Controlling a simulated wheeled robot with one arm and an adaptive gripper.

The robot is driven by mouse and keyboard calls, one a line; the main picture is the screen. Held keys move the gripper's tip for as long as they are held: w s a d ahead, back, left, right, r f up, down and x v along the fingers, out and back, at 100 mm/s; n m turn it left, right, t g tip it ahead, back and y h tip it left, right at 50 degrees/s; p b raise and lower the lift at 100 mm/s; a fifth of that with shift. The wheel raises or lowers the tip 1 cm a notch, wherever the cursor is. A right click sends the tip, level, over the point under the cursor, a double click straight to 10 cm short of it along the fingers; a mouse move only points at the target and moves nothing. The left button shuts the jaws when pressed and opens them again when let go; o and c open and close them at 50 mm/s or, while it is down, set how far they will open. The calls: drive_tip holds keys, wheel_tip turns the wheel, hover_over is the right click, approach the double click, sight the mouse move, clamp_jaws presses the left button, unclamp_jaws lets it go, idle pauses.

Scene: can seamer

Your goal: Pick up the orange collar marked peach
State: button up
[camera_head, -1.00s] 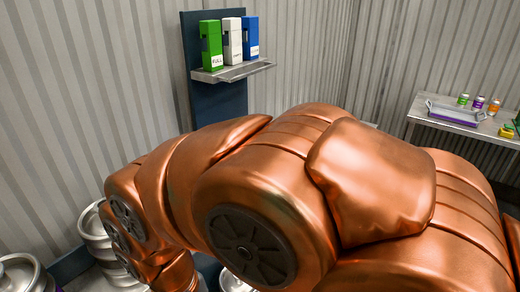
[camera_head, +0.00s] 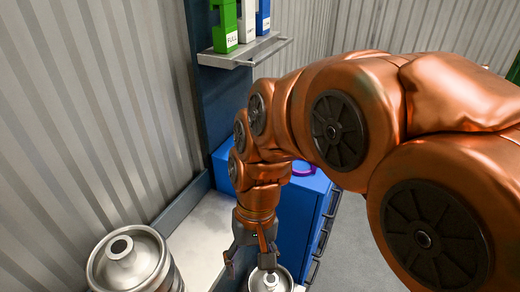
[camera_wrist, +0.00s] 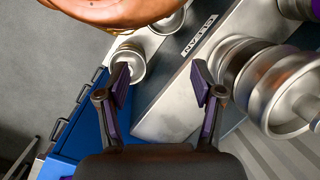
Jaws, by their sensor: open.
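I cannot make out an orange collar marked peach in either current view. My gripper (camera_head: 249,270) hangs low in the head view, beside a small steel keg (camera_head: 270,281) and in front of the blue cabinet. In the wrist view my gripper (camera_wrist: 160,82) has its two dark, purple-padded fingers wide apart with nothing between them but a bare metal surface (camera_wrist: 165,110) below. A purple ring (camera_head: 304,169) lies on top of the blue cabinet (camera_head: 296,215), partly hidden by my arm.
A large steel keg (camera_head: 132,262) stands at lower left, and larger kegs (camera_wrist: 275,85) are at right in the wrist view. A wall shelf (camera_head: 245,52) holds a green box (camera_head: 224,27), a white box and a blue box. Grey floor (camera_head: 345,240) right of the cabinet is clear.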

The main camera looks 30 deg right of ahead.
drive_tip(key=w+d+m+t+y+b, duration=0.1)
drive_tip(key=w+d+m+t+y, duration=0.15)
drive_tip(key=w+m, duration=0.5)
drive_tip(key=w+d+m+t+y, duration=0.2)
drive_tip(key=w+d+m+y, duration=0.25)
drive_tip(key=w, duration=0.65)
drive_tip(key=w+d+m+t, duration=0.2)
drive_tip(key=d+m+t, duration=0.1)
drive_tip(key=d, duration=0.5)
drive_tip(key=w+d+m+t+h, duration=0.1)
drive_tip(key=w+d+m+t, duration=0.1)
drive_tip(key=d+m, duration=0.4)
drive_tip(key=w+d+f+m+t, duration=0.1)
drive_tip(key=w+d+m+t, duration=0.2)
drive_tip(key=d, duration=0.7)
drive_tip(key=shift+w+d+m+t+h+b, duration=0.3)
drive_tip(key=shift+w+m+t+h, duration=0.1)
drive_tip(key=shift+w+m, duration=0.25)
drive_tip(key=shift+x, duration=1.1)
drive_tip(key=shift+f+p+x, duration=0.25)
drive_tip(key=shift+p+x, duration=0.2)
drive_tip(key=shift+x, duration=0.9)
drive_tip(key=shift+f+p+x, duration=0.25)
drive_tip(key=shift+p+x, duration=0.2)
drive_tip(key=shift+x, duration=0.9)
drive_tip(key=shift+s+d, duration=0.1)
drive_tip(key=shift+s, duration=0.05)
clamp_jaws()
